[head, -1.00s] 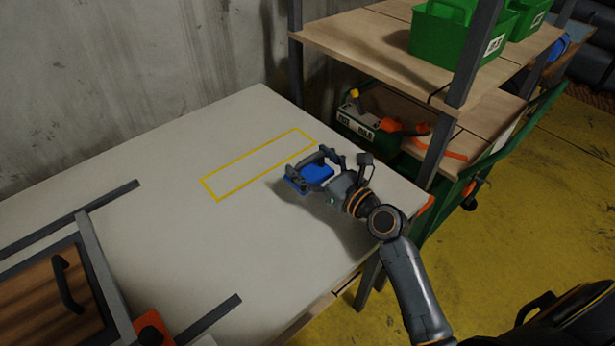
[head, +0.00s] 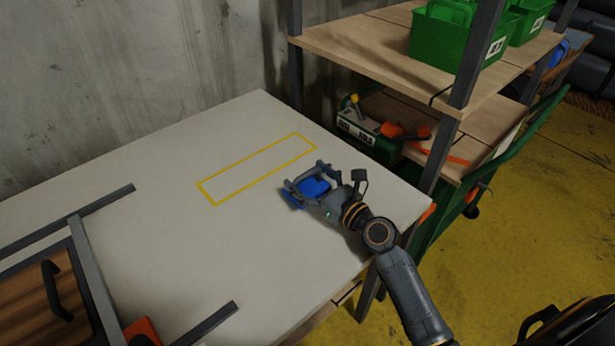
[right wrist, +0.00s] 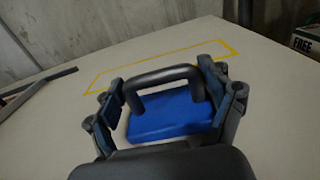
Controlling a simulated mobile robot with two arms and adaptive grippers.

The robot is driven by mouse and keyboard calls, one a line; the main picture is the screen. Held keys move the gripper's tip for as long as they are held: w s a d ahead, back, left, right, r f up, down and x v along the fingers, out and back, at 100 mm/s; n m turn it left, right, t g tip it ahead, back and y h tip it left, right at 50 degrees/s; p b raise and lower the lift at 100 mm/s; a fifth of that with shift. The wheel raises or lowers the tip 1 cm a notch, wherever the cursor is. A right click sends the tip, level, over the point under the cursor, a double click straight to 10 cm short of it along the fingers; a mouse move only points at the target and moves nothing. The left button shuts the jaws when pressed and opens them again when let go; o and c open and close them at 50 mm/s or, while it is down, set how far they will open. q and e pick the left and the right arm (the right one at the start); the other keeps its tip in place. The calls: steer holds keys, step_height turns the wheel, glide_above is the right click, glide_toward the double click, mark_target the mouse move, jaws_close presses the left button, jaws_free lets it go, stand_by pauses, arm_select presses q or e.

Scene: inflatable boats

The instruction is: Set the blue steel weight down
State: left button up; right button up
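The blue steel weight (head: 314,187) is a blue block with a dark loop handle, over the pale table (head: 230,245) near its right side. In the right wrist view the block (right wrist: 170,115) shows between the two fingers (right wrist: 165,95), with the handle spanning between the pads. I cannot tell whether its underside touches the table. A yellow outlined rectangle (head: 210,201) lies empty on the table, just beyond the weight. My left gripper is not in view.
A grey metal frame (head: 95,280) and a brown wooden panel with a black handle (head: 57,290) occupy the lower left. Shelving (head: 385,55) with green bins (head: 455,38) stands at the right, beyond the table. A concrete wall (head: 130,70) borders the back. The middle of the table is clear.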

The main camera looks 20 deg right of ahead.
steer(key=o, duration=0.3)
